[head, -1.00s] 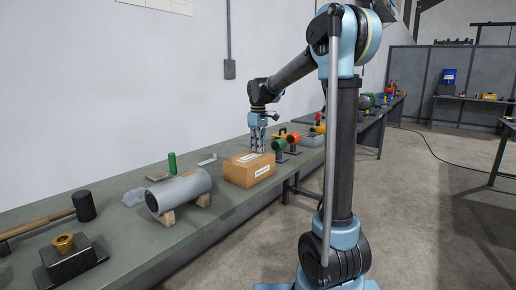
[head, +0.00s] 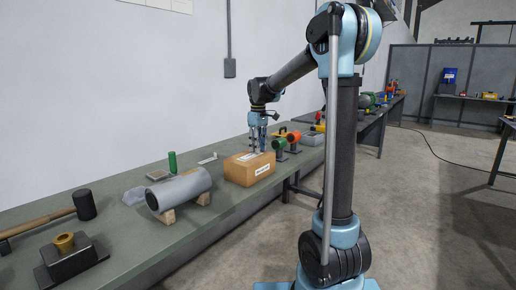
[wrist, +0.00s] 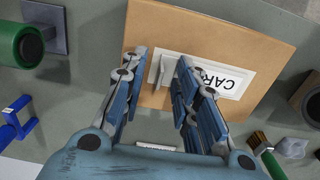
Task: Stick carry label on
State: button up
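The cardboard box (head: 242,173) sits on the green bench, with a white label on its near side. In the wrist view, a white label (wrist: 238,84) with dark letters, partly readable as "CAR", lies over the top of the box (wrist: 205,28). My gripper (head: 259,150) points down just above the box top. In the wrist view its blue fingers (wrist: 160,62) are apart, with a thin pale strip at the label's end showing between them. The right finger hides part of the label. I cannot tell whether the fingertips touch it.
A grey roller (head: 180,190) on wooden blocks, a green cylinder (head: 172,162), a mallet (head: 84,205) and a small white strip (head: 208,158) are left of the box. Green and orange rollers (head: 293,138) stand close behind it on the right. The wall runs along the bench.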

jog(key=shift+r, duration=0.1)
notch_tip(320, 180, up, 12)
dwell(0.5)
jog(key=shift+w, duration=0.1)
jog(key=s+d+f+m, duration=0.2)
jog(key=s+d+f, duration=0.15)
jog(key=s, duration=0.35)
jog(key=s+d+f+m+t, duration=0.1)
jog(key=s+d+f, duration=0.2)
jog(key=s+d, duration=0.25)
jog(key=s+d+f+m, duration=0.2)
jog(key=s+d+f, duration=0.2)
jog(key=s, duration=0.3)
jog(key=s+d+f+m, duration=0.2)
jog(key=s+f, duration=0.6)
jog(key=f, duration=0.1)
jog(key=s+d+f+m+t, duration=0.1)
jog(key=s+d+f+m, duration=0.2)
jog(key=s+f, duration=0.5)
jog(key=shift+s+f, duration=0.3)
jog(key=shift+f, duration=0.25)
